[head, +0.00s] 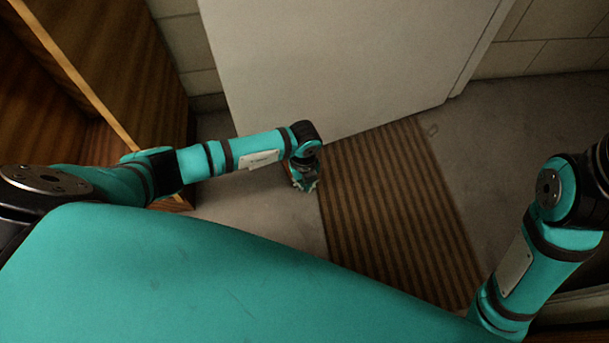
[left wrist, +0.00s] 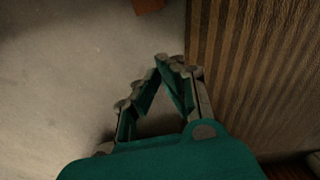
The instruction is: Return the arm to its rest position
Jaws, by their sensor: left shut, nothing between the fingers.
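My left arm reaches in from the left in the head view, past the wooden furniture. My left gripper (head: 305,185) points down over the floor, beside the left edge of the striped mat. In the left wrist view its fingers (left wrist: 165,66) meet at the tips, shut and empty. My right arm (head: 540,240) shows at the right edge of the head view, but its gripper is out of sight.
A wooden cabinet (head: 125,65) stands at the left. A large pale door panel (head: 335,60) stands ahead, close beyond my left wrist. A brown striped mat (head: 395,210) lies on the grey floor (head: 515,125). Bare floor shows at the right, between the mat and the tiled wall (head: 550,45).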

